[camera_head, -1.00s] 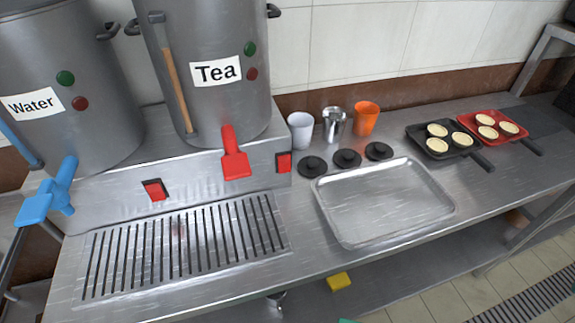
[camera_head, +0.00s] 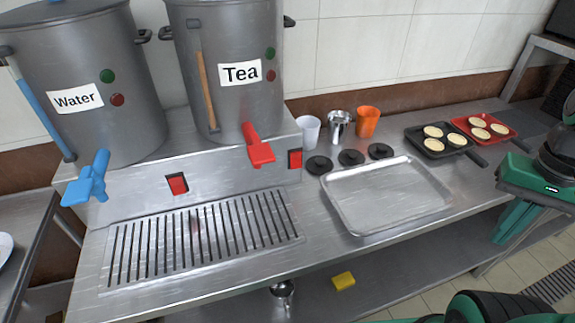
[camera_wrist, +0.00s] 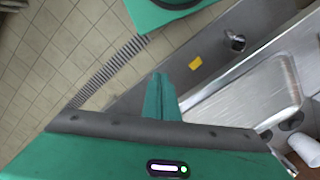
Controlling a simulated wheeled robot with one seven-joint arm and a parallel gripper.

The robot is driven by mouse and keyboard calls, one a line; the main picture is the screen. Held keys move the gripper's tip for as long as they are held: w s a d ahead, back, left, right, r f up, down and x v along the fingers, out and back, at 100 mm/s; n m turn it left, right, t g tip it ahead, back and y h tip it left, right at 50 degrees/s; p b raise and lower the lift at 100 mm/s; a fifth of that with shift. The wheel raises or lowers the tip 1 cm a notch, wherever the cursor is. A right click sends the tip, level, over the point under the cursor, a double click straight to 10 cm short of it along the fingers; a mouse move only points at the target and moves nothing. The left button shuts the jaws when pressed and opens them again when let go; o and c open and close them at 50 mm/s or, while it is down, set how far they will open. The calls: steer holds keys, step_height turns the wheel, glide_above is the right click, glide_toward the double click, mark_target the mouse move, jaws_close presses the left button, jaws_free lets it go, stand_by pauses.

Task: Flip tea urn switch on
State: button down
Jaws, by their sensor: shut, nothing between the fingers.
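The grey tea urn (camera_head: 232,95) stands on the raised steel ledge, labelled "Tea", with green and red round lights and a red tap (camera_head: 258,147). A red rocker switch (camera_head: 295,159) in a black frame is on the ledge front, just right of the tea tap. Another red switch (camera_head: 177,183) sits further left, between the water and tea taps. I cannot tell either switch's position. My green gripper (camera_head: 503,228) is at the right, beyond the tray and far from both switches. In the wrist view its fingers (camera_wrist: 160,97) are together and empty.
The water urn (camera_head: 80,95) with a blue tap (camera_head: 88,183) stands left. The drip grate (camera_head: 200,240) lies below the taps. A steel tray (camera_head: 385,195), black lids, cups and two pans of tarts (camera_head: 440,138) occupy the counter. A yellow sponge (camera_head: 343,281) lies on the lower shelf.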

steer(key=w+a+r+n+t+h, duration=0.15)
steer(key=w+a+r+n, duration=0.35)
steer(key=w+a+n, duration=0.7)
steer(key=a+r+n+t+y, duration=0.1)
steer(key=a+r+n, duration=0.1)
steer(key=a+n, duration=0.5)
steer(key=w+a+r+n+t+y, duration=0.1)
steer(key=a+r+n, duration=0.1)
steer(key=a+n, duration=0.6)
steer(key=a, duration=0.7)
steer(key=shift+w+r+n, duration=0.15)
steer(key=shift+n, duration=0.15)
